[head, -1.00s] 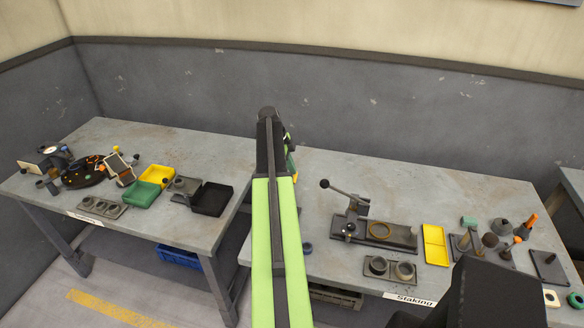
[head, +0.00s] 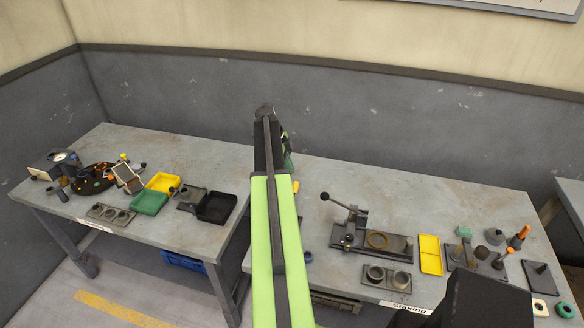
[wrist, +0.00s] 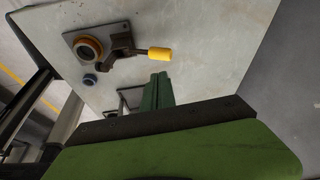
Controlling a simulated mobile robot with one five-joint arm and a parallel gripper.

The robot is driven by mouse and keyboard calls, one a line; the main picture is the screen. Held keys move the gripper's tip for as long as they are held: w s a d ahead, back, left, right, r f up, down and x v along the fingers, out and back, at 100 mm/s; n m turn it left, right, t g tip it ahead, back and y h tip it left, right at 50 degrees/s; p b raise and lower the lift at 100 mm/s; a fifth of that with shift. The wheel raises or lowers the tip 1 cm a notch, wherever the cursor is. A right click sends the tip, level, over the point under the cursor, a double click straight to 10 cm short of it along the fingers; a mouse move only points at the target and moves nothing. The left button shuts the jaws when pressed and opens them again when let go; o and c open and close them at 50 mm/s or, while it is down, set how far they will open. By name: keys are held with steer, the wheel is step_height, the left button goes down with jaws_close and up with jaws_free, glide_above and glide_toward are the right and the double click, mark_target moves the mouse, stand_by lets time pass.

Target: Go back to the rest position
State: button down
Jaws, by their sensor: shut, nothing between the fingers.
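My gripper shows in the wrist view (wrist: 157,92) as green fingers closed together, with nothing between them. In the head view my green and black arm reaches out over the gap between two grey benches. The arm hides most of the gripper there. In the wrist view the fingers point toward a grey bench top (wrist: 205,35). On it are a plate with an orange-brown ring (wrist: 90,47), a dark fixture with a yellow handle (wrist: 158,54) and a small blue ring (wrist: 90,80). The fingers look apart from all of these.
The right bench carries a lever press (head: 350,232), a yellow tray (head: 430,254), and several posts and small parts. The left bench has a green tray (head: 149,202), a black tray (head: 216,208) and a dark round plate (head: 93,178). The benches' rear areas are mostly clear.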

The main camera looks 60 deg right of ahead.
steer(key=d+p+v, duration=0.1)
steer(key=p+v, duration=0.3)
steer(key=v, duration=0.2)
steer(key=shift+w+d, duration=0.2)
steer(key=shift+w, duration=0.05)
steer(key=shift+r, duration=0.1)
